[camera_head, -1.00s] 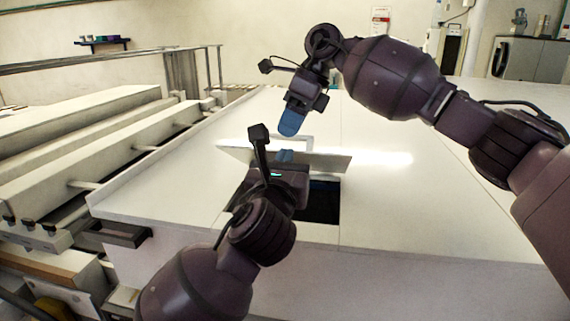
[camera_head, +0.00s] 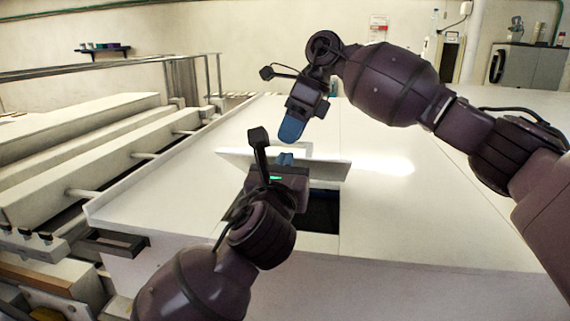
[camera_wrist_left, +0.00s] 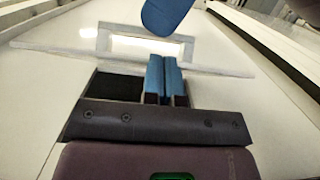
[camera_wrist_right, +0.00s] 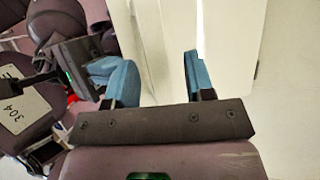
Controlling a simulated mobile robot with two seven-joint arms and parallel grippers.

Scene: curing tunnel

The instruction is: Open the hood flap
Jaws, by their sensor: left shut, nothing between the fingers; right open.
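The white hood flap (camera_head: 335,168) stands tilted up from the white hood top, with a dark opening (camera_head: 322,212) in front of it. The flap also shows in the left wrist view (camera_wrist_left: 215,66), with a white frame-like handle (camera_wrist_left: 104,40) at its far side. My left gripper (camera_head: 285,160) is shut and empty, its blue fingertips (camera_wrist_left: 164,62) over the opening at the flap's near side; contact is unclear. My right gripper (camera_head: 291,130) is open above and beyond the flap. In the right wrist view its fingers (camera_wrist_right: 158,75) are spread, with white panel surfaces behind them.
The broad white hood top (camera_head: 430,220) is clear to the right. A line of long pale beams and rails (camera_head: 80,165) runs along the left. My two grippers are close together over the flap.

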